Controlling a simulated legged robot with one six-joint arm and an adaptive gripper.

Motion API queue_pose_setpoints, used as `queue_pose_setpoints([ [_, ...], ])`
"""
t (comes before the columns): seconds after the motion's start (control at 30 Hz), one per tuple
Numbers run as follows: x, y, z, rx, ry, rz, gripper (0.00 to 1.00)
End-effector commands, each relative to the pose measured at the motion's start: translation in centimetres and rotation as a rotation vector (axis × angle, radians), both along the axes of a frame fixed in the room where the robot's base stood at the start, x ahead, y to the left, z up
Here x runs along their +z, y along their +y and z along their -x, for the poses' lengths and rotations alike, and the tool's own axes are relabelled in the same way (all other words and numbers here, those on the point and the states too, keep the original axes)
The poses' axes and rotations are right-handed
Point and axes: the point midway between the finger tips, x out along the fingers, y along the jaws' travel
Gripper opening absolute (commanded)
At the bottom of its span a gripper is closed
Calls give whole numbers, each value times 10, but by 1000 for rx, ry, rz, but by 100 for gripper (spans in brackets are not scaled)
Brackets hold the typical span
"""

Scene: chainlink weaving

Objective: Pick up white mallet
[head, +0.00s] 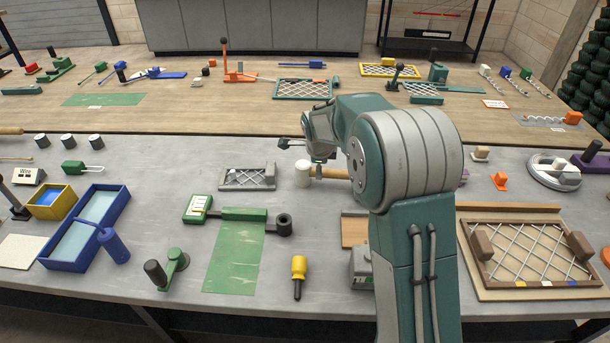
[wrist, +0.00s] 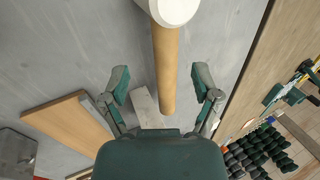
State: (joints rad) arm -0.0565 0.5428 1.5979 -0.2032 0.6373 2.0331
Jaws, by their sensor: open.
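The white mallet (head: 303,174) lies on the grey table in the head view, its white head at the left and its wooden handle pointing right, partly hidden behind my arm. In the wrist view the mallet's handle (wrist: 166,65) runs down from the white head at the top edge. My gripper (wrist: 161,78) is open, its two fingers apart on either side of the handle's line, and the handle's end lies between them in the picture. In the head view my gripper (head: 290,146) hangs above the table just behind the mallet head. It holds nothing.
A small grey frame with mesh (head: 247,177) lies left of the mallet. A green tool (head: 245,215) and a yellow screwdriver (head: 298,275) lie nearer. A wooden board (head: 354,230) and a woven frame (head: 525,255) lie to the right. The table around the mallet head is clear.

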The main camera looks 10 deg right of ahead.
Motion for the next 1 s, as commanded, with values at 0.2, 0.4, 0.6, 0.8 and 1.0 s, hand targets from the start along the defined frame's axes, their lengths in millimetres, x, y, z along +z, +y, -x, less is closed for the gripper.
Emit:
queue_pose_setpoints([
  [0.2,-17,-4,-7,0,0,0,80],
  [0.4,-43,-16,-21,0,1,1,80],
  [0.6,-57,-17,-27,1,-2,0,80],
  [0.8,-57,-16,-27,1,-2,0,80],
  [1.0,-57,-16,-27,1,-2,0,0],
])
